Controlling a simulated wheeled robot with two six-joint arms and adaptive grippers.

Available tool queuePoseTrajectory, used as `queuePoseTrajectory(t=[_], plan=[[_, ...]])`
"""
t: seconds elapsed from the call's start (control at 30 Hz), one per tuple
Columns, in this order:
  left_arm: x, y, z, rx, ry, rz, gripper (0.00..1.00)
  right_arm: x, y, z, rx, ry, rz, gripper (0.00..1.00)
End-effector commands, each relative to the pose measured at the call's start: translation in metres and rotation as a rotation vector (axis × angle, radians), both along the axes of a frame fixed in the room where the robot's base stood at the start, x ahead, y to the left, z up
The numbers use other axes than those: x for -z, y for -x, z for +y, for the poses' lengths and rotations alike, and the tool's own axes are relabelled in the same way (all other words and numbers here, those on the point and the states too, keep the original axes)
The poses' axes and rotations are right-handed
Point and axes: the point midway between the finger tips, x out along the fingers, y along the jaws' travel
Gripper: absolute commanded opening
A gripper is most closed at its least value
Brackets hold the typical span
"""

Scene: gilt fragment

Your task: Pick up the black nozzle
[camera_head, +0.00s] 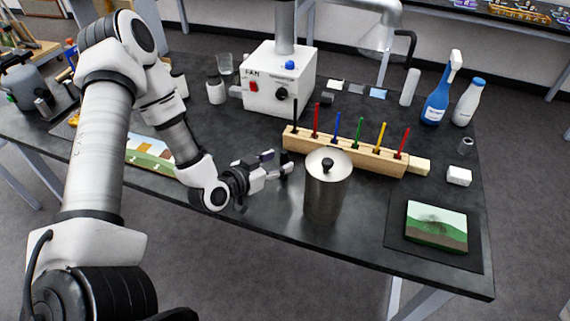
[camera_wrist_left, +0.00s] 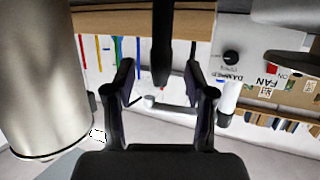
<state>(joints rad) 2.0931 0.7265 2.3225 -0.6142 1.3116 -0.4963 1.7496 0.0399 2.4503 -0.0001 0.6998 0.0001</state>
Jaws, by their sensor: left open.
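The black nozzle (camera_head: 295,113) stands upright at the left end of a wooden rack (camera_head: 340,160), beside several coloured ones. My left gripper (camera_head: 278,163) is open and empty, low over the table in front of the rack's left end. My right gripper is not in view.
A steel canister (camera_head: 323,200) stands close to the right of my left gripper, and also shows in the left wrist view (camera_wrist_left: 45,80). A white fan box (camera_head: 280,85) stands behind the rack. A small painting (camera_head: 436,226) lies on a dark mat at right.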

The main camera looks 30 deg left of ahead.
Motion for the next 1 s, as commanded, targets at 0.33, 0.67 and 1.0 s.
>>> queuePoseTrajectory(t=[0.33, 0.67, 1.0], plan=[[0.009, -0.029, -0.003, 0.000, 0.001, 0.000, 0.55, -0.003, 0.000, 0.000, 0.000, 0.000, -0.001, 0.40], [0.009, -0.029, -0.003, 0.000, 0.000, 0.000, 0.00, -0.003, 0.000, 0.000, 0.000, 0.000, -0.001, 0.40], [0.006, -0.029, -0.003, -0.001, 0.000, 0.000, 0.00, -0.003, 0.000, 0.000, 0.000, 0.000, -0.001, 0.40]])
